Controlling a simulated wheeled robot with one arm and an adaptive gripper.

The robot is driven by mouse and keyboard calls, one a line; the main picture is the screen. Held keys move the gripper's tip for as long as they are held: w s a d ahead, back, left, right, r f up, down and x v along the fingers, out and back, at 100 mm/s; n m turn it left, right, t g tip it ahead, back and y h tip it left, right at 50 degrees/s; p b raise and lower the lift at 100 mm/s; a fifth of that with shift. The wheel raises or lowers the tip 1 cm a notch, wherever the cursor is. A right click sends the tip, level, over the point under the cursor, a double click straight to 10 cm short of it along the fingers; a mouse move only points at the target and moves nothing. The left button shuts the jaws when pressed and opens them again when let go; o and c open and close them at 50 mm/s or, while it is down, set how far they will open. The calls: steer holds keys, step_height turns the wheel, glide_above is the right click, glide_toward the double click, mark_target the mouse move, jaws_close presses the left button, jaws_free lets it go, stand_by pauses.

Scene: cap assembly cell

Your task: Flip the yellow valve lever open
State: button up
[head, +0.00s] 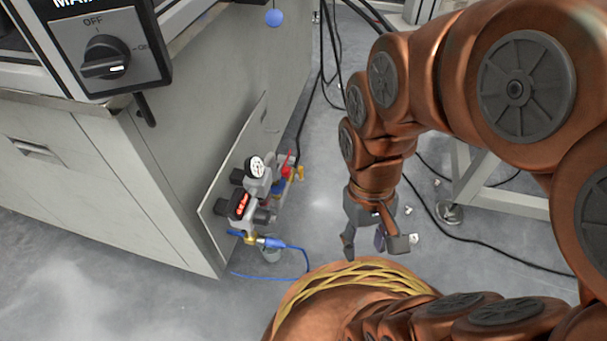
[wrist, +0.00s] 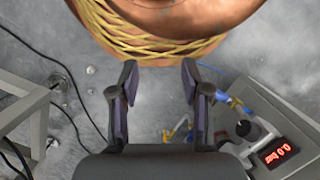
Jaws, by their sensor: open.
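The small yellow valve lever (head: 300,173) shows at the right end of the air-service unit on the side of the grey cabinet. What seems to be the same yellow part shows in the wrist view (wrist: 179,128), low and partly hidden by the gripper; its exact angle is too small to tell. My gripper (head: 374,246) is open and empty, to the right of the unit and apart from it. In the wrist view the two fingers (wrist: 159,80) stand apart with bare floor between them.
The unit carries a round gauge (head: 257,167), a red digital display (head: 240,205) and a blue hose coupling (head: 270,243). A grey cabinet (head: 150,190) stands left. A white frame leg (head: 490,180) and black cables lie right. Floor between unit and gripper is clear.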

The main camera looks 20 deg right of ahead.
steer(key=shift+r+p, duration=0.6)
steer(key=c, duration=0.3)
steer(key=shift+g, duration=0.4)
steer(key=s+r+p, duration=0.1)
steer(key=r+p, duration=0.6)
steer(key=r, duration=0.1)
steer(key=s+r+p, duration=0.1)
steer(key=r+p, duration=0.3)
steer(key=shift+s+p, duration=0.3)
jaws_close()
steer(key=shift+d, duration=0.1)
